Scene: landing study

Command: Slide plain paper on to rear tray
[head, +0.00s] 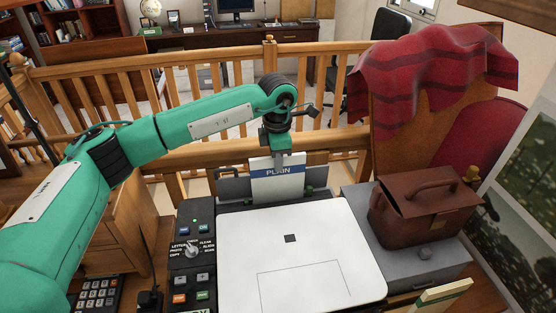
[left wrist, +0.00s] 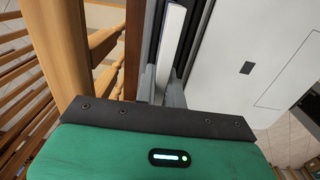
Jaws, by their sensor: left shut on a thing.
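The plain paper (head: 278,187) is a white sheet or pack with a blue band reading "PLAIN". It stands nearly upright behind the white printer lid (head: 330,225), at the dark rear tray (head: 232,187). My left gripper (head: 282,157) is above the paper, pointing down, shut on its top edge. In the left wrist view the paper (left wrist: 171,45) is a thin white strip running away from between the finger ends (left wrist: 163,92). The paper's lower edge is hidden, so I cannot tell how deep it sits. My right gripper is not in view.
A control panel (head: 192,250) with a dial and buttons is left of the printer. A brown leather bag (head: 424,212) stands on a grey box (head: 425,262) at the right. A wooden railing (head: 200,158) runs close behind the printer. A red blanket (head: 430,75) hangs over a chair.

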